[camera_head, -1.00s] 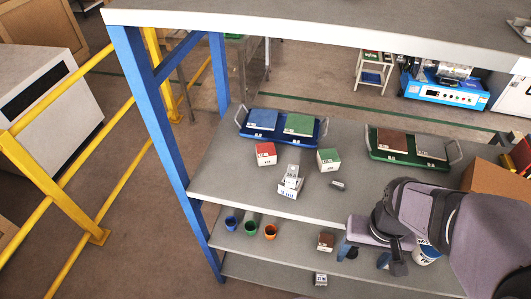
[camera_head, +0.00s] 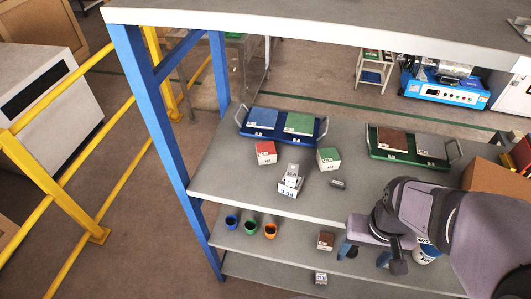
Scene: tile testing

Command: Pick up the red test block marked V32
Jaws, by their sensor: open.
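A red block (camera_head: 266,152) with a white front face and small dark lettering sits on the grey middle shelf (camera_head: 222,172), just in front of the blue tray; its lettering is too small to read. My gripper (camera_head: 364,255) is at the lower right, below my purple-grey wrist, in front of the shelf and well to the right of and nearer than the red block. It is open, with its two blue finger parts apart, and appears empty. My wrist hides part of it.
A blue tray (camera_head: 318,139) and a green tray (camera_head: 376,152) hold coloured plates. A green block (camera_head: 328,160), a small white-and-grey device (camera_head: 290,182) and a dark small part (camera_head: 338,184) stand near the red block.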

